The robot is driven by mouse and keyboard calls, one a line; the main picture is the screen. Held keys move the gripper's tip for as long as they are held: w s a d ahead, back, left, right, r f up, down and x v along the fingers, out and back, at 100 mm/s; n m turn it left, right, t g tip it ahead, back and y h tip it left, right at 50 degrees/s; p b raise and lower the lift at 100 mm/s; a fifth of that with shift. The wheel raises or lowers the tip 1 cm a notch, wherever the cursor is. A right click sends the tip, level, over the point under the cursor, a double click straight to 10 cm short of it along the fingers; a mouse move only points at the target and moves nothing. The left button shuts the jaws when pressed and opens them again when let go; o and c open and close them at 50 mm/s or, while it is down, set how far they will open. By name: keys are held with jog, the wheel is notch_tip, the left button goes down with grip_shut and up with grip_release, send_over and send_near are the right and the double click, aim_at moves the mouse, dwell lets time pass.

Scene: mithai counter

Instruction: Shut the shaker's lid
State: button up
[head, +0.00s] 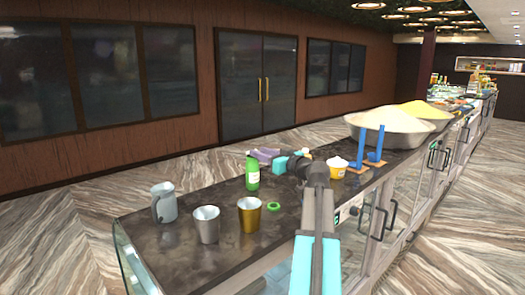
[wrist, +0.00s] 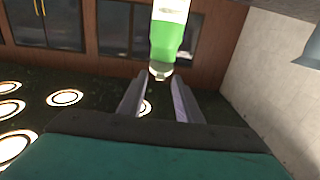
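The shaker appears to be the green bottle (head: 252,178) with a pale label, standing upright on the dark counter. The wrist view is upside down and shows its green upper part (wrist: 166,40). A pale, greyish lid or cap (wrist: 160,71) is at its top end; I cannot tell how far it stands open. My gripper (head: 259,155) is beside the bottle's top in the head view. In the wrist view my gripper (wrist: 159,82) is open, with nothing between its two fingers. The lid lies just beyond the gap between the fingertips; I see no clear contact.
A grey jug (head: 164,203), a silver tumbler (head: 206,225) and a gold tumbler (head: 249,216) stand at the near left. A green ring (head: 273,207) lies beside the gold one.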

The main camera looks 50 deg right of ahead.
jog(key=shift+w, duration=0.15)
grip_shut()
jog(key=shift+f+b, duration=0.25)
jog(key=shift+b, duration=0.7)
jog(key=t+b, duration=0.1)
jog(key=b, duration=0.5)
jog(key=f+t+b, duration=0.1)
jog(key=b, duration=0.6)
jog(key=shift+s+f+t, duration=0.2)
jog(key=shift+t, duration=0.1)
jog(key=shift+r, duration=0.1)
grip_release()
jog(key=shift+s, duration=0.15)
